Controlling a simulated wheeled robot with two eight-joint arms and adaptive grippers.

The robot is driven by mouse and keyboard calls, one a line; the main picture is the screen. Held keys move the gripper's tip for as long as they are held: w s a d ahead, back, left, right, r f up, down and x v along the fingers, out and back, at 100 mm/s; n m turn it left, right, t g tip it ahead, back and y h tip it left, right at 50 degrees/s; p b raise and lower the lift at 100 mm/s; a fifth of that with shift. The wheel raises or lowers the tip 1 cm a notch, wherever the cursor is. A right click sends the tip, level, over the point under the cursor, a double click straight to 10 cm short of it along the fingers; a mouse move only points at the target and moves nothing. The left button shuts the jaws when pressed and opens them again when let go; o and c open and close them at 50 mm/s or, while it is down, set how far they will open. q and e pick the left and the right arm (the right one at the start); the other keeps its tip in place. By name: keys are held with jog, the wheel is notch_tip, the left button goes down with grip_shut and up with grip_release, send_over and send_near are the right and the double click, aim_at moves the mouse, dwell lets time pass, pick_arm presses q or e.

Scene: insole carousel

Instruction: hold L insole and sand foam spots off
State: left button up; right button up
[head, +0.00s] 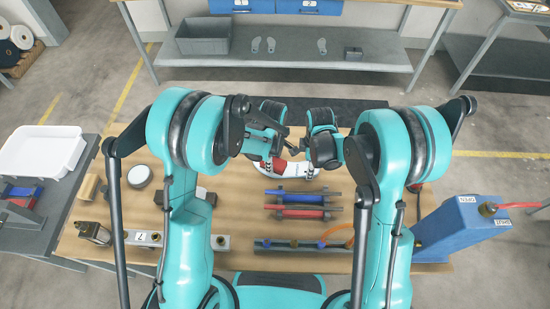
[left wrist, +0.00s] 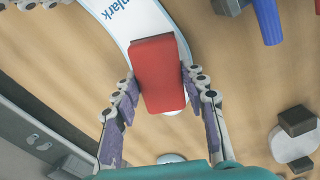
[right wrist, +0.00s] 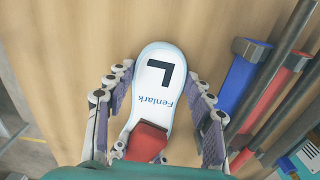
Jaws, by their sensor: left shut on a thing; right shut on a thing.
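The L insole (right wrist: 155,95) is white with a black L and "Fenlark" lettering. It also shows in the head view (head: 298,170), near the far edge of the workbench. My right gripper (right wrist: 158,78) is shut on the insole, with its fingers along both sides. A red block (left wrist: 157,72) lies against the insole's upper face. My left gripper (left wrist: 158,85) is shut on this block, one finger on each side. The block covers part of the insole. I see no foam spots, and contact between block and insole is hard to judge.
A blue-handled bar (head: 300,191) and a red-handled bar (head: 297,213) lie just nearer than the insole. A blue box (head: 462,225) stands at the right end of the bench. A white tub (head: 40,150) is at the far left. Bare wood shows left of the insole.

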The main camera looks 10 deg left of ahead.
pick_arm(q)
jog(key=shift+s+a+f, duration=0.1)
jog(key=shift+s+a, duration=0.1)
jog(key=shift+s, duration=0.3)
jog(key=shift+s+a, duration=0.15)
jog(key=shift+s, duration=0.35)
jog(key=shift+w+d, duration=0.2)
jog(key=shift+w, duration=0.45)
jog(key=shift+w+d, duration=0.25)
jog(key=shift+w, duration=0.4)
jog(key=shift+w+d, duration=0.2)
jog(key=shift+w, duration=0.45)
jog(key=shift+r, duration=3.6)
pick_arm(e)
jog(key=o, duration=1.2)
